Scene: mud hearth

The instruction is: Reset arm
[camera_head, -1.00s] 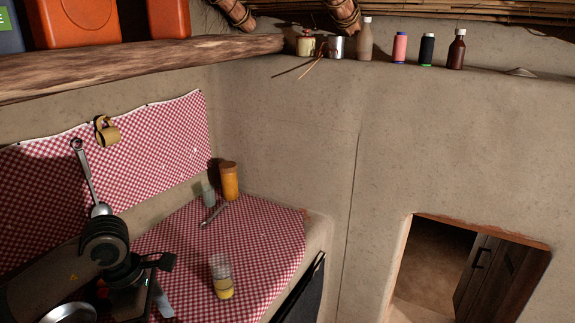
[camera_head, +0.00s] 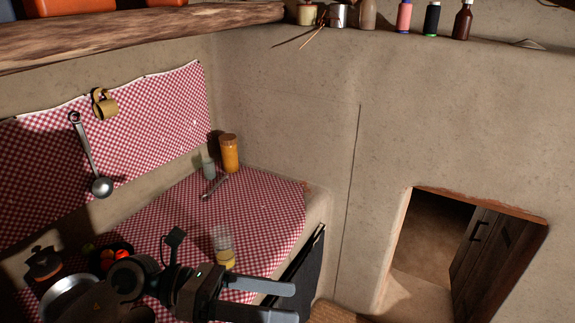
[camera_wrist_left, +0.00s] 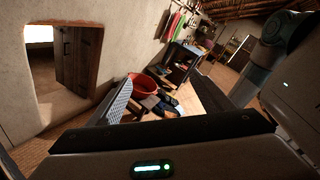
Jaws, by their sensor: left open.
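My left gripper (camera_head: 296,302) is at the bottom of the head view, its two grey fingers apart and pointing right. Nothing shows between them. It is in front of the checkered counter (camera_head: 280,203), near its front edge, below and right of a glass with yellow liquid (camera_head: 225,259). My right gripper is in neither view.
An orange jar (camera_head: 229,154) and a grey-green cup (camera_head: 208,168) stand at the counter's back corner. A ladle (camera_head: 101,186) hangs on the left wall. A low doorway (camera_head: 432,242) opens at right. A red basin (camera_wrist_left: 147,87) shows in the wrist view.

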